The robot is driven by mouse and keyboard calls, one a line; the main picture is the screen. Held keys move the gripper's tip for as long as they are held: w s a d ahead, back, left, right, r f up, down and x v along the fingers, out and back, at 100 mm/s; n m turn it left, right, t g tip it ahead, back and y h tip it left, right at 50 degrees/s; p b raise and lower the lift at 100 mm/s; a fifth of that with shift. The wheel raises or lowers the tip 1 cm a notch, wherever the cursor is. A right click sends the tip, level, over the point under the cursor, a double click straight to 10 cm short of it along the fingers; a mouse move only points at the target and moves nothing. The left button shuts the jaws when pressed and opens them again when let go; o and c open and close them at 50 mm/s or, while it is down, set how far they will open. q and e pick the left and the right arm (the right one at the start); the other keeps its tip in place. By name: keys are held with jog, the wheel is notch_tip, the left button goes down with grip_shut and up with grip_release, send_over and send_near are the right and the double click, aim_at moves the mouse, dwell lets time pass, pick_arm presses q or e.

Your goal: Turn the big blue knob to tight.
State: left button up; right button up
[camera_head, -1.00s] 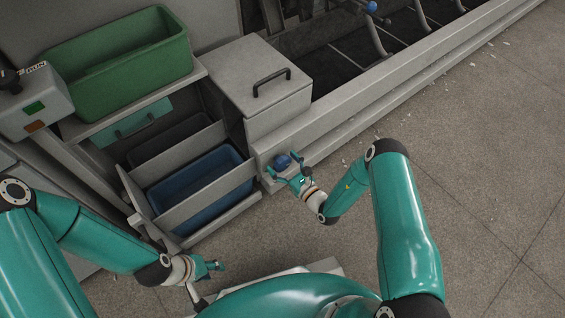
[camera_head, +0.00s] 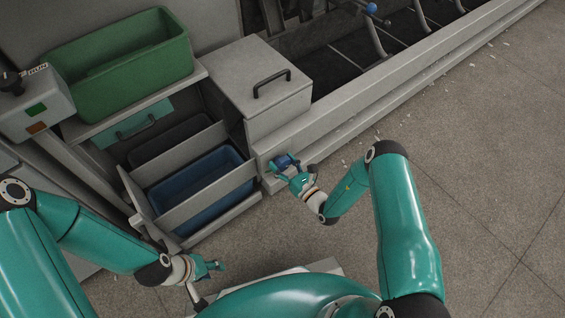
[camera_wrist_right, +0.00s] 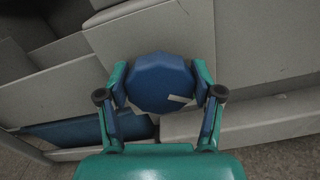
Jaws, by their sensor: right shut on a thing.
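The big blue knob (camera_wrist_right: 158,82) is a many-sided blue disc with a pale mark near its lower right edge in the right wrist view. In the head view the knob (camera_head: 284,160) sits on the grey front of the machine, partly hidden by my gripper. My right gripper (camera_head: 286,167) is shut on the knob, one finger on each side; in the right wrist view the fingers (camera_wrist_right: 160,92) flank its left and right edges. My left gripper (camera_head: 212,268) hangs low at the left, away from the knob; its fingers are too small to tell open or shut.
A green bin (camera_head: 120,65) stands on a shelf at upper left. A blue bin (camera_head: 200,188) sits in an open drawer left of the knob. A grey box with a black handle (camera_head: 272,82) is above the knob. The floor (camera_head: 480,170) at the right is clear.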

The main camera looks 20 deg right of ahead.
jog(key=m, duration=0.6)
jog(key=shift+d+f, duration=0.1)
jog(key=shift+d, duration=0.15)
jog(key=m, duration=0.7)
jog(key=shift+w+d+f, duration=0.1)
jog(key=shift+d+f, duration=0.05)
jog(key=shift+f, duration=0.05)
jog(key=o, duration=1.1)
jog(key=v, duration=1.2)
